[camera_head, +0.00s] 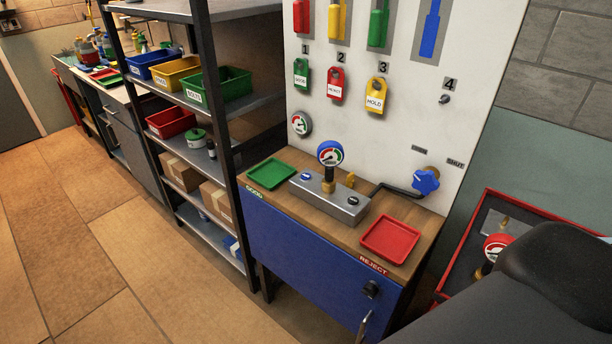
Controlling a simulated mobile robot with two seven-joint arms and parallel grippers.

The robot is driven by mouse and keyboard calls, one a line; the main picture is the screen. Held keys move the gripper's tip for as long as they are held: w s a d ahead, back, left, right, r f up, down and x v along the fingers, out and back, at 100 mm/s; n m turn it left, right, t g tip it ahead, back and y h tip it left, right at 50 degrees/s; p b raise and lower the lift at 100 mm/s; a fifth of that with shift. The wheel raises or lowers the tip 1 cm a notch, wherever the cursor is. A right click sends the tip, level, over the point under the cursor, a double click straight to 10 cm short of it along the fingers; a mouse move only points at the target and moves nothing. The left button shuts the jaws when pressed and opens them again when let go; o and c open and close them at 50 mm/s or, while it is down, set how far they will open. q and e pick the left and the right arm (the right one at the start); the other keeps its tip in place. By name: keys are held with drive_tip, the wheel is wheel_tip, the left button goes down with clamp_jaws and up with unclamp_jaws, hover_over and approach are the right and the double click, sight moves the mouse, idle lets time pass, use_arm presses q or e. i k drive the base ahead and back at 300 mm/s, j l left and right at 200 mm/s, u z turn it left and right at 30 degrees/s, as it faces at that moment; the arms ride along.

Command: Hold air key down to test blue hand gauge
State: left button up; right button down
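A round gauge with a blue rim (330,153) stands upright on a brass fitting on the grey metal test block (330,200). Its face has coloured bands; its needle is too small to read. I cannot tell which part is the air key. A black pipe leads from the block to a blue star-shaped knob (426,180) on the panel. Neither of my grippers is in view.
A green tray (271,174) marked GOOD and a red tray (390,240) marked REJECT flank the block. Another gauge (301,123) is on the panel. A red-edged tray (480,270) holding a red gauge (497,246) is partly hidden by a dark shape, lower right.

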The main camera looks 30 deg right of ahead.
sight(305, 176)
drive_tip(key=i+j+z, duration=0.1)
drive_tip(key=z, duration=0.3)
drive_tip(key=i+j+z, duration=0.15)
drive_tip(key=z, duration=0.25)
drive_tip(key=i+j+z, duration=0.15)
drive_tip(key=j, duration=0.25)
drive_tip(key=i+j+z, duration=0.2)
drive_tip(key=i+j, duration=0.3)
drive_tip(key=j, duration=0.15)
drive_tip(key=i+j, duration=0.1)
drive_tip(key=j, duration=0.2)
drive_tip(key=i+j, duration=0.15)
drive_tip(key=j, duration=0.15)
